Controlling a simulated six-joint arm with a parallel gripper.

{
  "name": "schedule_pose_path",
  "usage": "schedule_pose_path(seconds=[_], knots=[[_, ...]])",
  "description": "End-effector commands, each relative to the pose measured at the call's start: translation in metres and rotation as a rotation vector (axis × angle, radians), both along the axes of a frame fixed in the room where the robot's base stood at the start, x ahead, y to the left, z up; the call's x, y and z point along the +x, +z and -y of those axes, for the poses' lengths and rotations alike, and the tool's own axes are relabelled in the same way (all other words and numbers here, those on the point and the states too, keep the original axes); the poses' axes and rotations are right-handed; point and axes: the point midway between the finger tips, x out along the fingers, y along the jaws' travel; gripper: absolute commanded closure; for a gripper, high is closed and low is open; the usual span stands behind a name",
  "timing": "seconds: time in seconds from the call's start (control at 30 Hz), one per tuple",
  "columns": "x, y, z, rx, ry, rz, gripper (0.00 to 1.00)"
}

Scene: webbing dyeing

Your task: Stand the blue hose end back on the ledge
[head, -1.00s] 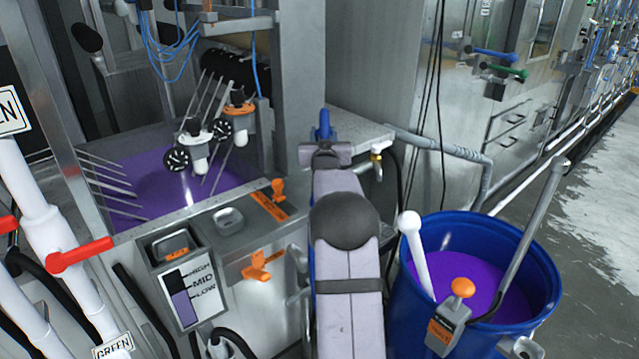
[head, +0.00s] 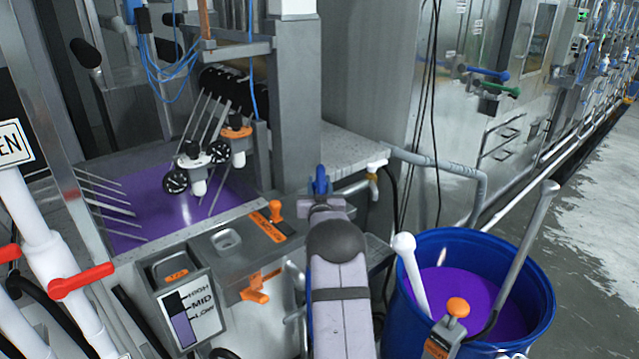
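My gripper (head: 321,203) is in the middle of the head view, seen from behind over my arm. The blue hose end (head: 321,180) stands up just beyond the gripper's crossbar, between the jaws, and looks held there roughly upright. My wrist hides the fingertips and the lower part of the hose end. A strip of blue shows along the left side of my arm, perhaps the hose hanging down. The grey speckled ledge (head: 345,147) lies behind and right of the gripper, beside the metal column. The hose end appears apart from it, on the near side.
A blue barrel (head: 540,300) of purple liquid stands at right, with a white rod and a grey pipe in it. A tap (head: 375,167) and pipe are at the ledge's right end. A purple dye bath (head: 150,195) with metal rods and orange handles lies left.

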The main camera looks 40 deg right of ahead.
Motion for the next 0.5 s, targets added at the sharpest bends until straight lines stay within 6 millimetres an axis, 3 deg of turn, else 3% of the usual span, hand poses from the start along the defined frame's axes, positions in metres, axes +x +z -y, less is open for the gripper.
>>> schedule_pose_path(seconds=[0.5], knots=[[0.0001,-0.0074,0.0001,-0.002,0.0,0.003,1.0]])
